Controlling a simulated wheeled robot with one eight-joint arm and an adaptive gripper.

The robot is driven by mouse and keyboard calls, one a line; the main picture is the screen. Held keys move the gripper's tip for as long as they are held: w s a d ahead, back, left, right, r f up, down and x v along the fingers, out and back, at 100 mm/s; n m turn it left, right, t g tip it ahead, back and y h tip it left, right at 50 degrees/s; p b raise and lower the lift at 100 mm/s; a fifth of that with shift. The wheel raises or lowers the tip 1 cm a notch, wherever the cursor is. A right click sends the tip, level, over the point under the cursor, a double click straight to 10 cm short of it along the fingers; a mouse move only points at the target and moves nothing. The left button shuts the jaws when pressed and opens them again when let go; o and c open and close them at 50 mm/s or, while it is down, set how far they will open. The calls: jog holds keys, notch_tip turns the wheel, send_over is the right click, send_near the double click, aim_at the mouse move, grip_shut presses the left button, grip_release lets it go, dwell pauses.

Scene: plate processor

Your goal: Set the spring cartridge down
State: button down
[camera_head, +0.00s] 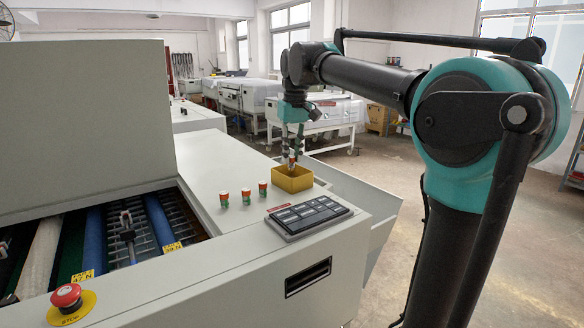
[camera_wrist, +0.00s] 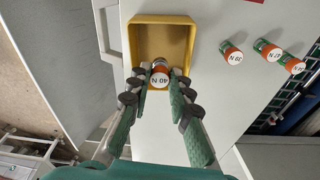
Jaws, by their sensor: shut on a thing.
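My gripper (camera_wrist: 160,82) is shut on a spring cartridge (camera_wrist: 159,79) with a white top marked "40 N" and an orange and green body. In the wrist view the held cartridge shows over the near part of the yellow box (camera_wrist: 164,20). In the head view my gripper (camera_head: 292,158) points down at the yellow box (camera_head: 294,184), with the cartridge between its fingers at the box opening. Whether the cartridge touches the box floor cannot be told. Several other cartridges stand on the machine top, among them one marked "39 N" (camera_wrist: 232,53) in the wrist view.
A control panel (camera_head: 309,215) lies in front of the box. The standing cartridges (camera_head: 247,195) are left of it in the head view. The roller opening (camera_head: 128,235) and a red stop button (camera_head: 67,295) are further left. The machine top behind the cartridges is clear.

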aim_at(292, 167)
jog(key=shift+f, duration=2.1)
jog(key=shift+f, duration=0.1)
jog(key=c, duration=1.7)
grip_release()
jog(key=r, duration=0.4)
jog(key=s+r, duration=0.1)
jog(key=r, duration=0.7)
jog(key=shift+s+d+r, duration=0.1)
jog(key=shift+s+d, duration=0.05)
jog(key=shift+d, duration=0.2)
